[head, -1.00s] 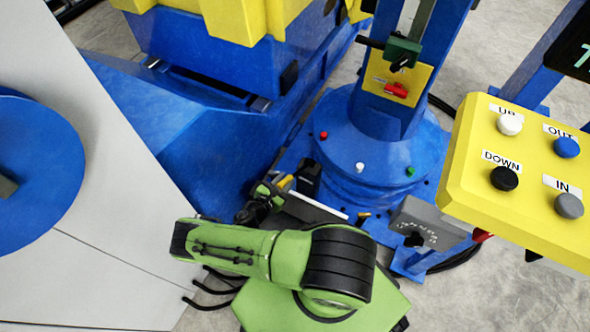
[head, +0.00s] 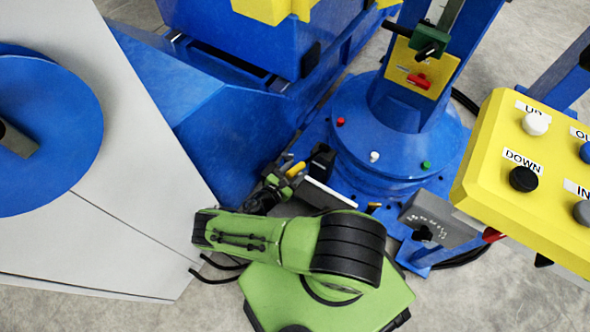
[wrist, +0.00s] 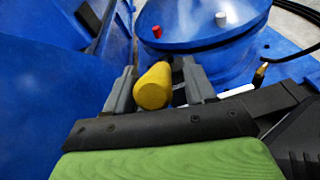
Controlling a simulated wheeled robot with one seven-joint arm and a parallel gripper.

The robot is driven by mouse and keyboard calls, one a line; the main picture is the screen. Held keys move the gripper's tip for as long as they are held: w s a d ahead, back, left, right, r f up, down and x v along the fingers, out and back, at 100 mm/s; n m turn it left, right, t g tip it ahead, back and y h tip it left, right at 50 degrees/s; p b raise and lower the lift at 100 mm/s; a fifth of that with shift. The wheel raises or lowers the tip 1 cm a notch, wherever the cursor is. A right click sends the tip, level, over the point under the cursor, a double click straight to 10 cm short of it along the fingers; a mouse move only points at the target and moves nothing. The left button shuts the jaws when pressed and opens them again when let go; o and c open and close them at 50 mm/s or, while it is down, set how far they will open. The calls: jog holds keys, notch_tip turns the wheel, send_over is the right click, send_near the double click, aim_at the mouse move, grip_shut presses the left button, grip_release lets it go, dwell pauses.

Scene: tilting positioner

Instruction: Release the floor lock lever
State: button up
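A lever with a rounded yellow grip, which looks like the floor lock lever, shows in the head view (head: 295,169) low beside the blue base. In the wrist view its yellow end (wrist: 153,86) lies between the two grey fingers of my gripper (wrist: 158,68). The fingers are apart, with a visible gap on the right side of the grip. I cannot tell whether the left finger touches it. In the head view my gripper (head: 280,184) is small and partly hidden by my green arm. The lever's lower part is hidden.
A round blue base (head: 400,150) with red, white and green knobs stands just beyond. A yellow plate with a red handle (head: 417,80) is on the column. A yellow button box (head: 515,175) stands at right. A grey panel (head: 110,200) and blue body are at left.

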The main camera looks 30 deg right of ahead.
jog(key=shift+r, duration=0.1)
jog(key=v, duration=1.5)
jog(key=shift+s+a, duration=0.15)
jog(key=shift+a, duration=0.2)
